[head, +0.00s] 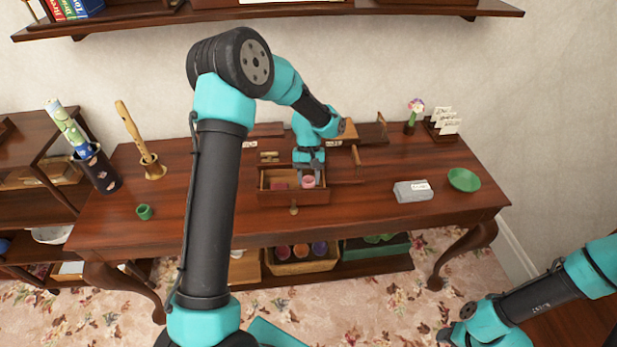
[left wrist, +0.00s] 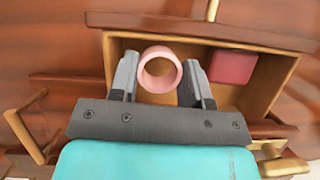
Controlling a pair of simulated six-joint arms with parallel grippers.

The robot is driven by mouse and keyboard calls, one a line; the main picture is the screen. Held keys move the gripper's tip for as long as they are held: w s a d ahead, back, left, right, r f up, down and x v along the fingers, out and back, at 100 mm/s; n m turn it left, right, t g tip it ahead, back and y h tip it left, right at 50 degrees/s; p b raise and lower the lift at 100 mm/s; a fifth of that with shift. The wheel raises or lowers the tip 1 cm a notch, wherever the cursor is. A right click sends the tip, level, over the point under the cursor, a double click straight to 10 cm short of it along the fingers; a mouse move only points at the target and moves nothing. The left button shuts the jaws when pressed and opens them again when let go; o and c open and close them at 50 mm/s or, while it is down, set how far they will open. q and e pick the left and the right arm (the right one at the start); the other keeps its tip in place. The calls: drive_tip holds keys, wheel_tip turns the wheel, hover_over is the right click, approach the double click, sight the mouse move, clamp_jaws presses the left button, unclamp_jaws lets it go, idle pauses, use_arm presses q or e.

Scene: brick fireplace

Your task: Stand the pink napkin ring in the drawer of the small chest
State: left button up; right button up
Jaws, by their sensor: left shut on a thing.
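The pink napkin ring (head: 308,182) is between the fingers of my left gripper (head: 307,177), inside the open drawer's outline. In the left wrist view, the ring (left wrist: 160,70) shows its round opening to the camera, and the gripper (left wrist: 158,82) is shut on it. Whether the ring touches the drawer floor is unclear. The wooden drawer (head: 292,198) of the small chest is pulled out toward the table's front; its rim also shows in the left wrist view (left wrist: 200,30). A dark red block (left wrist: 233,68) lies in the drawer. My arm hides part of the chest. My right gripper is out of view.
A grey block (head: 413,192) and a green dish (head: 464,180) are on the table's right. The table between drawer and grey block is clear.

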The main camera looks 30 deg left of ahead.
use_arm(q)
drive_tip(key=shift+s+f, duration=0.15)
drive_tip(key=shift+f, duration=0.4)
drive_tip(key=o, duration=0.9)
drive_tip(key=shift+s, duration=0.1)
drive_tip(key=shift+r, duration=0.1)
drive_tip(key=v, duration=1.3)
drive_tip(key=shift+d+r, duration=0.1)
drive_tip(key=shift+r, duration=0.1)
